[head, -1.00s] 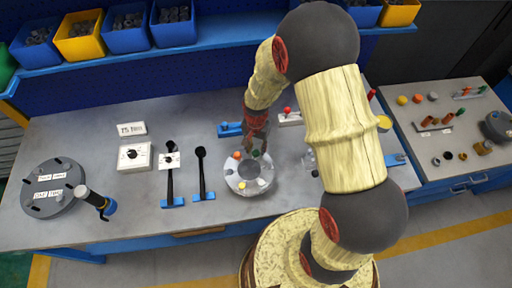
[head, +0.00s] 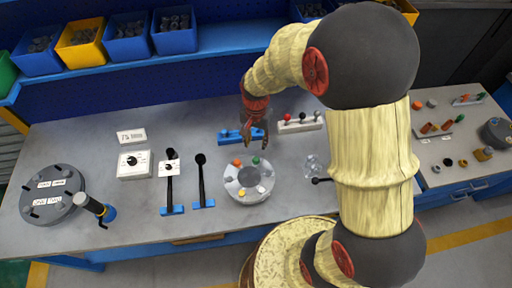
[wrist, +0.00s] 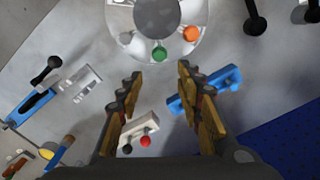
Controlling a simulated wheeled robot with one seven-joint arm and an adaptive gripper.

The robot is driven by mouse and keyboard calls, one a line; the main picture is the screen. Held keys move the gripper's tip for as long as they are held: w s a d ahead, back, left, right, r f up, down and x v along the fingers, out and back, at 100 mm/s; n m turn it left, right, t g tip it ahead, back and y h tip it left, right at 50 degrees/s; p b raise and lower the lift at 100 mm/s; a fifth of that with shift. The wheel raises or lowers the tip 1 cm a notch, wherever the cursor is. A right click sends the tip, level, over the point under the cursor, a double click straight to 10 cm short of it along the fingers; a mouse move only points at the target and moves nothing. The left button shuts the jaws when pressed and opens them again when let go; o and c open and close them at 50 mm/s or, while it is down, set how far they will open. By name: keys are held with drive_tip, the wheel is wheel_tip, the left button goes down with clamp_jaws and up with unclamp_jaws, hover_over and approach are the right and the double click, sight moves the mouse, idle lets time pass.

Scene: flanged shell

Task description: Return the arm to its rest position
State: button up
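My gripper (head: 254,134) hangs above the workbench, behind the flanged shell in the head view. In the wrist view my gripper (wrist: 157,95) shows two fingers spread apart with nothing between them. The flanged shell (head: 240,193) is a pale grey ring with a central opening, flat on the bench, with orange, green and yellow pieces around its rim. It also shows at the top of the wrist view (wrist: 203,50), apart from the fingers. My arm rises at the right of the head view and hides part of the bench.
A blue block (head: 228,136) and a white block with knobs (head: 300,123) lie near my gripper. Two black levers (head: 203,180) and a white dial box (head: 134,164) stand to the left. A round grey fixture (head: 52,203) is farther left. Blue and yellow bins (head: 82,47) line the back shelf.

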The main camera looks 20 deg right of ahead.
drive_tip(key=shift+r, duration=0.75)
drive_tip(key=s+r+n+t+b, duration=0.5)
drive_tip(key=s+r+n+b, duration=0.3)
drive_tip(key=s+r, duration=0.6)
drive_tip(key=s+b, duration=0.1)
drive_tip(key=s, duration=0.2)
drive_tip(key=shift+s+r+t+b, duration=0.3)
drive_tip(key=shift+s+r+b, duration=0.05)
drive_tip(key=shift+r, duration=0.05)
idle(2.1)
